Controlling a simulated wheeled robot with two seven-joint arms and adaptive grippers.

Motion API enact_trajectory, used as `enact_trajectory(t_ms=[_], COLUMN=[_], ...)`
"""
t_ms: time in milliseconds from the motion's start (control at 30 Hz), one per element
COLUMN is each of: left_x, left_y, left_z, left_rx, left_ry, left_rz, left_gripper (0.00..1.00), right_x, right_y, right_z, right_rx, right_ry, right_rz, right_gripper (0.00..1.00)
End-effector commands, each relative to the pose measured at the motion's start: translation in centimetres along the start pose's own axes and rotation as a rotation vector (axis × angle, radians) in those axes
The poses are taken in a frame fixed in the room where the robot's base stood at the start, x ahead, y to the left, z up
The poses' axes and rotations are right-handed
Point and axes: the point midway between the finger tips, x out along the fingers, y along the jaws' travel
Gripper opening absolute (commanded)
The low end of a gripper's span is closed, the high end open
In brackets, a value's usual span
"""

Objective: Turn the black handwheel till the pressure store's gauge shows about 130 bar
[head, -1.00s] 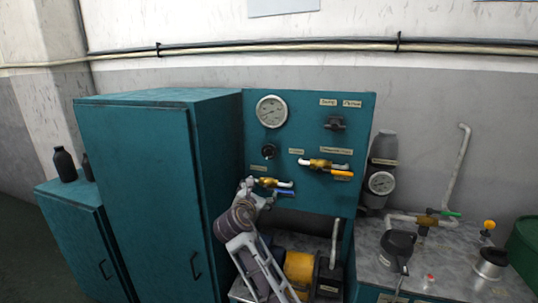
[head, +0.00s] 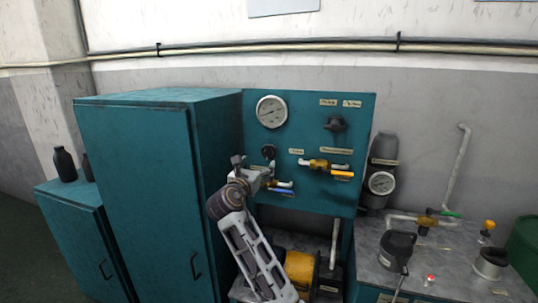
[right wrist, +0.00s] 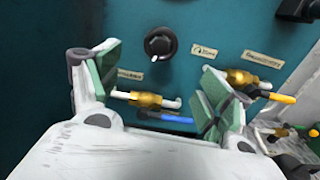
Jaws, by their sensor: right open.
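The pressure store (head: 384,148) is a grey upright cylinder right of the panel. Its round white gauge (head: 381,182) is too small to read. My right gripper (head: 258,170) is open and empty, in front of the panel's lower left, below and left of the handwheel. Its green-padded fingers (right wrist: 160,72) show spread apart in the right wrist view. My left gripper is out of view.
Brass valves with blue (right wrist: 165,117) and orange (head: 343,174) levers stick out nearby. A larger gauge (head: 271,111) is at upper left. A tall teal cabinet (head: 150,190) stands left.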

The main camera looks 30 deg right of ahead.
Motion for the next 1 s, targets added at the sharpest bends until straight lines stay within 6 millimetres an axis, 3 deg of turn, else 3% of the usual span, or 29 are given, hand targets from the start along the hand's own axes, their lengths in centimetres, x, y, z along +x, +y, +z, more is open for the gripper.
enact_trajectory(t_ms=[333,767,1000], left_x=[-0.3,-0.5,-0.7], left_y=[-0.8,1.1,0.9], left_z=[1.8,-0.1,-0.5], left_rx=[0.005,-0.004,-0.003], left_ry=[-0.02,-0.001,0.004], left_rz=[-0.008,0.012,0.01], left_gripper=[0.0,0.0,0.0], right_x=[3.4,8.9,11.6], right_y=[0.0,0.0,0.0], right_z=[0.1,0.1,0.1], right_rx=[0.0,0.001,0.0], right_ry=[-0.001,0.0,0.0], right_rz=[-0.001,0.0,-0.001], right_gripper=[0.79,0.79,0.79])
